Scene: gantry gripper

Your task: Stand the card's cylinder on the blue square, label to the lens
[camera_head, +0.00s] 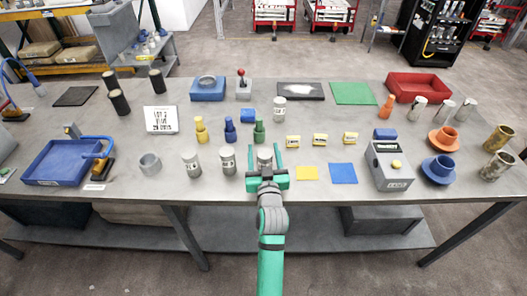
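A white card (160,119) with black print stands at the left; its text is too small to read surely. Grey cylinders with pale labels stand at the front: one at left (191,164), one in the middle (227,161) and one at right (265,155). A similar labelled cylinder (279,109) stands farther back. The blue square (343,173) lies bare near the front edge, right of a yellow square (307,173). My gripper (265,156) has its fingers apart on either side of the right front cylinder, with gaps seeming to show. Its lower part is hidden by my gripper. I cannot identify the lens.
Yellow, blue and green bottles (259,132) stand behind the front cylinders. Small yellow blocks (320,139) lie behind the squares. A blue tray (65,163) is at left, orange and blue cups at right.

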